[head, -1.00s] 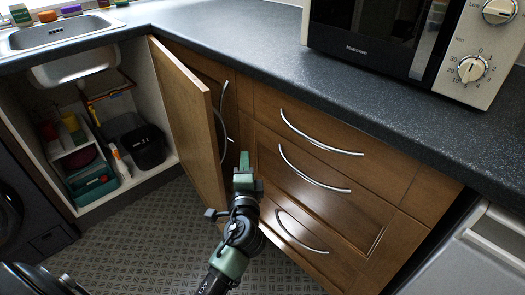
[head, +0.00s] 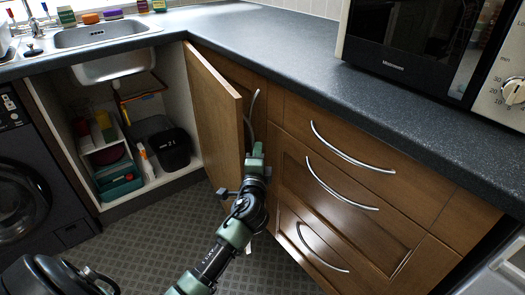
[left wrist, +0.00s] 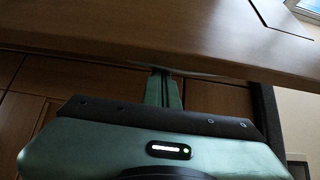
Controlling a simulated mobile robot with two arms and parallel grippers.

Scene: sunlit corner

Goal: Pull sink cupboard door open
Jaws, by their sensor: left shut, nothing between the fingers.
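The sink cupboard door (head: 218,120) is a brown wooden panel. It stands wide open, swung out to the right of the opening, so the inside of the sink cupboard (head: 180,100) shows. A curved metal handle (head: 248,132) on its outer face is partly hidden by the door's edge. My left gripper (head: 256,158) is shut and empty at the outer side of the door, close to its free edge. Whether it touches the door is not clear. In the left wrist view, the shut fingers (left wrist: 163,88) point at a wooden panel that runs across the top. My right gripper is out of view.
A black bin (head: 168,145) and a caddy with bottles (head: 118,178) stand inside the cupboard. A drawer unit (head: 335,200) with curved handles is right of my gripper. A dark washing machine (head: 30,175) is at left. Tiled floor (head: 130,235) is clear before the cupboard.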

